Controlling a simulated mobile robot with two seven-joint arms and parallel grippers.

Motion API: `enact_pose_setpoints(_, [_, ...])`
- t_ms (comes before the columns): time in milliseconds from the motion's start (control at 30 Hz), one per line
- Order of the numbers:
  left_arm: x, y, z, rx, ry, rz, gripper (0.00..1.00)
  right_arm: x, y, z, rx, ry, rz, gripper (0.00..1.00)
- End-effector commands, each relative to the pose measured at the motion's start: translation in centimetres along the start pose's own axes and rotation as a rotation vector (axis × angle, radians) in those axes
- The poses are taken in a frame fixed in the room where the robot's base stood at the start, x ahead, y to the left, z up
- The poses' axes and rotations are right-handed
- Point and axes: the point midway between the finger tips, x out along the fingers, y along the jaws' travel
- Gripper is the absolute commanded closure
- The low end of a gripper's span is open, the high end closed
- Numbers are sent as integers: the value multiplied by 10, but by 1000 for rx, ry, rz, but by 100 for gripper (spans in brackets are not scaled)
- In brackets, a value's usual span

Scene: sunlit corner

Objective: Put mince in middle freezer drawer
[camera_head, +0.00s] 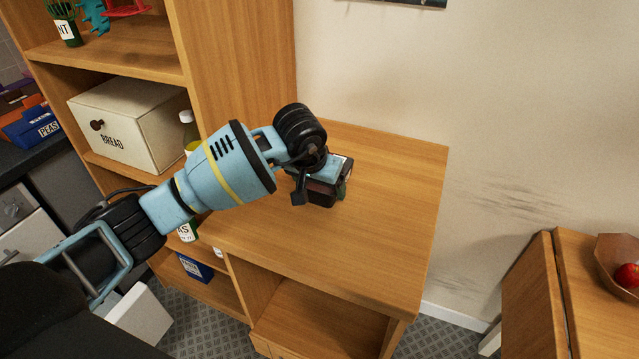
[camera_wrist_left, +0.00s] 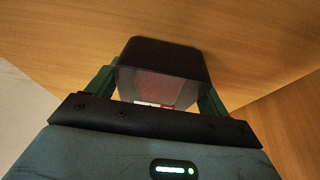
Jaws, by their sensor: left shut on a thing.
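The mince is a black tray with a reddish see-through face and a small white-and-red label; it fills the middle of the left wrist view (camera_wrist_left: 158,86). In the head view the dark pack (camera_head: 322,193) is at the wooden worktop, partly hidden by my gripper. My left gripper (camera_head: 325,190) is shut on it, with a green finger on each side in the left wrist view. I cannot tell whether the pack touches the wood. My right gripper is not in view. I cannot make out a freezer drawer.
The wooden worktop (camera_head: 390,200) is clear around the pack. A shelf unit at left holds a cream bread bin (camera_head: 130,122) and bottles. A blue peas box (camera_head: 35,126) sits on a dark counter at far left. A bowl with red fruit (camera_head: 622,262) is at right.

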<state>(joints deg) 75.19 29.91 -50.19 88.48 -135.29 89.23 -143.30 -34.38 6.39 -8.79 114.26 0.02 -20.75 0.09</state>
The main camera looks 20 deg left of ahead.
Motion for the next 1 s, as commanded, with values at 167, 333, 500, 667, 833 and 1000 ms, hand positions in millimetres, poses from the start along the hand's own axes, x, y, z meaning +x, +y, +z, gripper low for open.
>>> enact_pose_setpoints(167, [1, 0, 1, 0, 0, 0, 5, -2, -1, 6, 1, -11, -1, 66])
enact_pose_setpoints(333, [1, 0, 1, 0, 0, 0, 0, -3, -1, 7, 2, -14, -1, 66])
enact_pose_setpoints(500, [-3, 0, -1, 0, 1, 1, 0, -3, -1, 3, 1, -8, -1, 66])
enact_pose_setpoints(667, [-22, -1, -2, 1, 4, -1, 0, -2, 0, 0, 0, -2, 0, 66])
enact_pose_setpoints(833, [-56, -1, -2, 1, 5, -1, 0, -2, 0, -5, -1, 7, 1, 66])
enact_pose_setpoints(1000, [-88, -1, -2, 1, 4, -1, 0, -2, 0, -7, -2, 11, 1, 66])
